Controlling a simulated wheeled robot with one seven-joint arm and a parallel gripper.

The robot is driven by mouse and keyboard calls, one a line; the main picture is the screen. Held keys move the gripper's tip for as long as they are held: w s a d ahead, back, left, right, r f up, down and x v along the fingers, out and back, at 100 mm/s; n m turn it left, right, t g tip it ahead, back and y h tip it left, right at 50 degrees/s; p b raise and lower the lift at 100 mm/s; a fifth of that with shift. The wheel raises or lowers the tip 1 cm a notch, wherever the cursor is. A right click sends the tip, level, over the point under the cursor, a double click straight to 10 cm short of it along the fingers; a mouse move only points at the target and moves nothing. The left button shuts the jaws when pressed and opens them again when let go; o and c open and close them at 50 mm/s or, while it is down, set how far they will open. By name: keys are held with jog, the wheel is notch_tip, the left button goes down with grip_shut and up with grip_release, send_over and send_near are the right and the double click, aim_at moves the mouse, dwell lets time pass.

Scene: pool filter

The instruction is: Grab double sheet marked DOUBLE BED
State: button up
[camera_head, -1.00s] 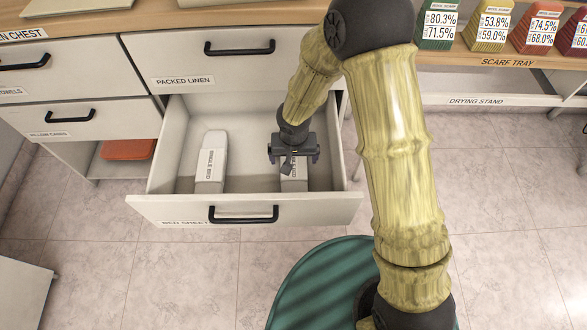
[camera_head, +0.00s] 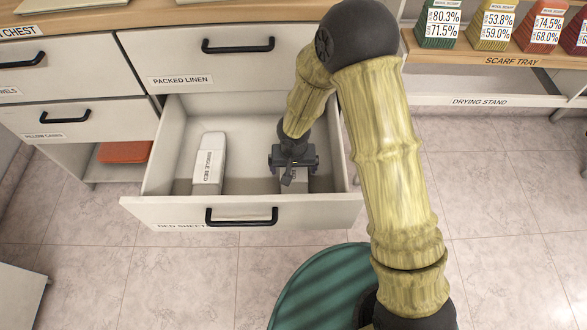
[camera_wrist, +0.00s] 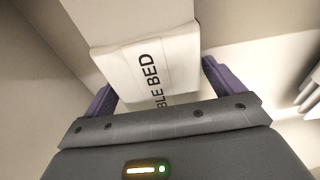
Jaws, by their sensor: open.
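A white folded sheet pack (camera_wrist: 150,62) fills the middle of the wrist view. Its black label reads "BLE BED", with the first letters hidden behind my gripper body. In the head view the same pack (camera_head: 298,187) lies in the right part of the open drawer, mostly covered by my gripper. My gripper (camera_head: 291,178) points down over it. It is open, with one purple finger on each side of the pack. A second white pack (camera_head: 209,163), marked SINGLE BED, lies in the drawer's left part.
The open drawer's front wall (camera_head: 240,212), with a black handle, and its side walls surround my gripper. The closed PACKED LINEN drawer (camera_head: 205,62) is above and behind. Bare drawer floor (camera_head: 247,160) lies between the packs. The drying stand (camera_head: 480,88) is at the right.

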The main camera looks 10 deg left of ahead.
jog(key=shift+c, duration=0.4)
jog(key=c, duration=1.2)
notch_tip(320, 180, up, 18)
jog(key=p, duration=0.7)
jog(key=shift+r, duration=0.1)
